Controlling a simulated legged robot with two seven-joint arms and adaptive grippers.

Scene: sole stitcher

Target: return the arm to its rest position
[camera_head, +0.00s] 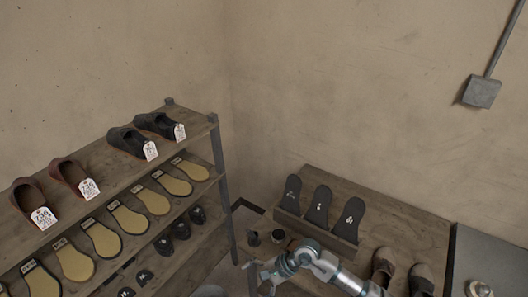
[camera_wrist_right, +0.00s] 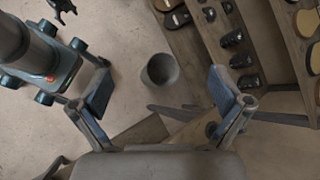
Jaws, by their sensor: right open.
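My right arm (camera_head: 325,265) comes in from the bottom right in the head view, bent in front of the wooden bench. Its gripper (camera_head: 262,279) is low near the bench's left end, partly cut off by the frame's edge. In the right wrist view the gripper (camera_wrist_right: 160,85) has its two fingers wide apart with nothing between them. It hangs above the floor, with a round grey bin (camera_wrist_right: 160,70) beyond the gap. My left gripper cannot be made out in either view.
A shoe rack (camera_head: 223,180) with shoes, yellow soles and dark shoes fills the left. The wooden bench (camera_head: 415,226) holds three dark soles upright (camera_head: 318,206), small pots (camera_head: 278,236) and a pair of shoes (camera_head: 384,266). A grey surface (camera_head: 490,255) lies at right.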

